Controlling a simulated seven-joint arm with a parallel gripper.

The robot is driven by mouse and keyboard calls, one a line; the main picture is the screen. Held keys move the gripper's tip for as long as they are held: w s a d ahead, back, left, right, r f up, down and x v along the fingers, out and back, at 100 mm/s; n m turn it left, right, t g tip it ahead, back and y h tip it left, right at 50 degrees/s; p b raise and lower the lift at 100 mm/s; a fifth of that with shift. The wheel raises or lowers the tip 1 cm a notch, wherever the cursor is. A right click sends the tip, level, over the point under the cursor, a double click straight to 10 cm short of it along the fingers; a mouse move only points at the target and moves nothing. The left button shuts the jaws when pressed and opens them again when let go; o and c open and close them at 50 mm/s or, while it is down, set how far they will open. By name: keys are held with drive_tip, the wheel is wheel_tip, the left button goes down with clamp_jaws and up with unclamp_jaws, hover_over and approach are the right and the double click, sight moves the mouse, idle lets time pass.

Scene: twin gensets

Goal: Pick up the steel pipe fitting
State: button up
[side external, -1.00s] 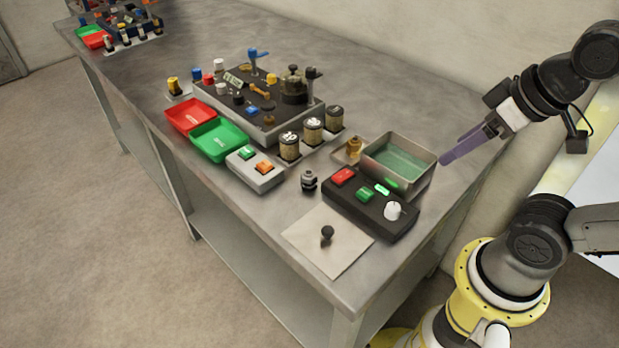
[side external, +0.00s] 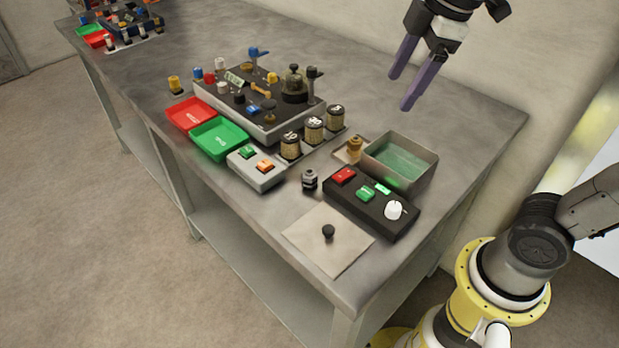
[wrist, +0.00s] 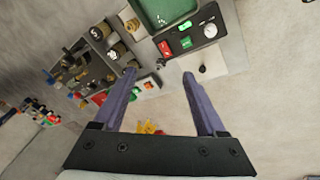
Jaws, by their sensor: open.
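The steel pipe fitting (side external: 309,180) looks like a small grey, stepped metal piece. It stands upright on the steel bench between the light grey two-button box (side external: 258,172) and the black control box (side external: 370,204). My gripper (side external: 400,90) is open and empty, with two purple fingers pointing down. It is high above the back of the bench, well apart from the fitting. In the wrist view, the open fingers (wrist: 158,74) frame the bench area around the fitting, which is too small there to make out clearly.
A steel bin (side external: 425,160) with a green inside stands behind the control box. A pale mat (side external: 315,255) with a black knob lies at the front. Several labelled jars, red (side external: 188,113) and green (side external: 215,140) trays and a genset panel fill the left. The back right bench is clear.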

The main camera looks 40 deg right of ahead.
drive_tip(key=w+a+f+n+g, duration=0.1)
drive_tip(key=w+a+f+n, duration=0.15)
drive_tip(key=w, duration=0.35)
drive_tip(key=n+g, duration=0.2)
approach(309, 171)
drive_tip(key=f, duration=0.3)
drive_tip(key=shift+s+a+f, duration=0.2)
drive_tip(key=shift+s+f, duration=0.05)
drive_tip(key=shift+s, duration=0.1)
drive_tip(key=shift+w+f, duration=0.2)
drive_tip(key=shift+f, duration=1.25)
drive_tip(key=shift+w+f, duration=0.2)
drive_tip(key=shift+f, duration=1.3)
clamp_jaws()
